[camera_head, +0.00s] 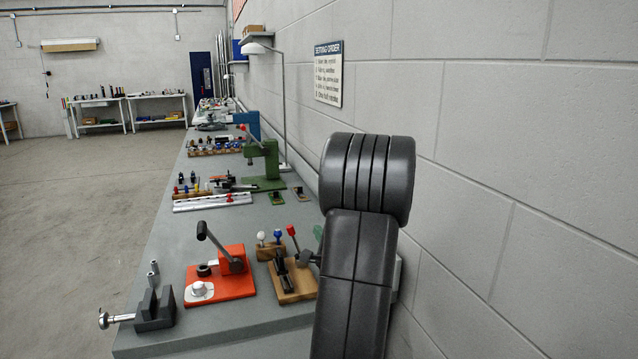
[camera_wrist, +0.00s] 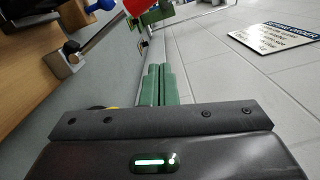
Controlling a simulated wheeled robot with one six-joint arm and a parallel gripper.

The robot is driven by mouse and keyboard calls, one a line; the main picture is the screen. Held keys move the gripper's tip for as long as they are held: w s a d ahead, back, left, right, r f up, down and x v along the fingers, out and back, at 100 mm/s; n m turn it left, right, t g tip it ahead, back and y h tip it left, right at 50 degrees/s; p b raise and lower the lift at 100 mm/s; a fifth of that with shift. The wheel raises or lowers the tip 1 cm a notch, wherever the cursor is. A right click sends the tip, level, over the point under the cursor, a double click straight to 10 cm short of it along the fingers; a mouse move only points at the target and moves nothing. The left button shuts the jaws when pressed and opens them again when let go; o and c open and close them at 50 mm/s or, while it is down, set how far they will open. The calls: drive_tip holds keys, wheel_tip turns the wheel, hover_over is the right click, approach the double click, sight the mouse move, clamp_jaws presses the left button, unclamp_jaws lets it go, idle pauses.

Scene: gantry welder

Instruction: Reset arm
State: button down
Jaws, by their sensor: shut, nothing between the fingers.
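My arm, dark grey and black, rises at the right of the head view over the bench and close to the wall. My gripper (camera_wrist: 159,70) shows in the wrist view as two green fingers lying side by side with nothing between them. It is shut and empty. In the head view my gripper is mostly hidden behind my arm. The wrist view is turned, with the bench on the left and the wall on the right.
The grey bench (camera_head: 222,215) runs along the wall. On it stand an orange toggle press (camera_head: 233,284), a wooden block (camera_head: 291,280), a dark vise (camera_head: 154,310) and a green press (camera_head: 265,165). A sign (camera_head: 328,73) hangs on the wall. The floor at left is clear.

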drive_tip(key=shift+w+d+f+m+p, duration=0.15)
drive_tip(key=shift+d+m+p, duration=0.25)
drive_tip(key=shift+p, duration=0.45)
drive_tip(key=shift+a, duration=0.1)
drive_tip(key=shift+a+n+b, duration=0.2)
drive_tip(key=shift+n+b, duration=0.1)
drive_tip(key=shift+b, duration=0.75)
